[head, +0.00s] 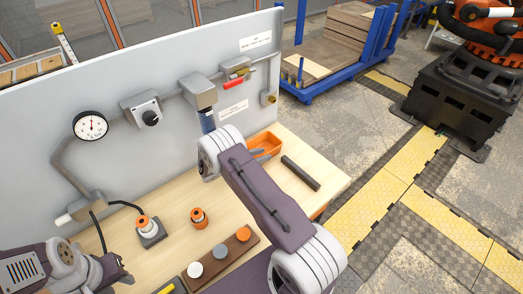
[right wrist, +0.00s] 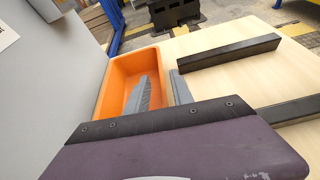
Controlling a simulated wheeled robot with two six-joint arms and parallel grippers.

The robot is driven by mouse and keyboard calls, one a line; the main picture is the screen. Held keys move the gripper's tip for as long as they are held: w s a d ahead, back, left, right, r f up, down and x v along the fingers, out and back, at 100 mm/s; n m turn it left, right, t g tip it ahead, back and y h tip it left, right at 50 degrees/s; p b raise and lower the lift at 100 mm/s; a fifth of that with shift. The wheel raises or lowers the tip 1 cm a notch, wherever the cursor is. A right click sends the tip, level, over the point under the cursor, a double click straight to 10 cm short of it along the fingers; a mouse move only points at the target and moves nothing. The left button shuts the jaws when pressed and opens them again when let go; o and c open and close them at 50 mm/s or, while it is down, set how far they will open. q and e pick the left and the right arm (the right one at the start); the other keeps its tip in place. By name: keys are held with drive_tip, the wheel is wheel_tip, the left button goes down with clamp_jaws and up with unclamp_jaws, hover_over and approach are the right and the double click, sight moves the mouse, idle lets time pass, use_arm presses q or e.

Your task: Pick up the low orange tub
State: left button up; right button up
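The low orange tub (right wrist: 118,72) stands on the wooden bench beside the grey panel and looks empty. It also shows in the head view (head: 270,141), partly hidden behind my right arm. My right gripper (right wrist: 158,85) is open at the tub's right wall in the right wrist view. One finger is over the tub's inside and the other is outside that wall, with a gap between them. I cannot tell whether either finger touches the tub. My left gripper (head: 119,272) is at the lower left of the head view, and its fingers are not clear.
A dark bar (head: 300,173) lies right of the tub. The grey panel (head: 150,85) with a gauge, valves and pipes stands behind the bench (head: 180,195). Orange-topped pieces (head: 199,217) and a brown block with round knobs (head: 222,262) stand nearer.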

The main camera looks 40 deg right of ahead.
sight(269, 153)
drive_tip(key=x, duration=0.4)
drive_tip(key=shift+s, duration=0.1)
drive_tip(key=shift+a+r, duration=0.1)
drive_tip(key=shift+a, duration=0.05)
clamp_jaws()
idle(1.0)
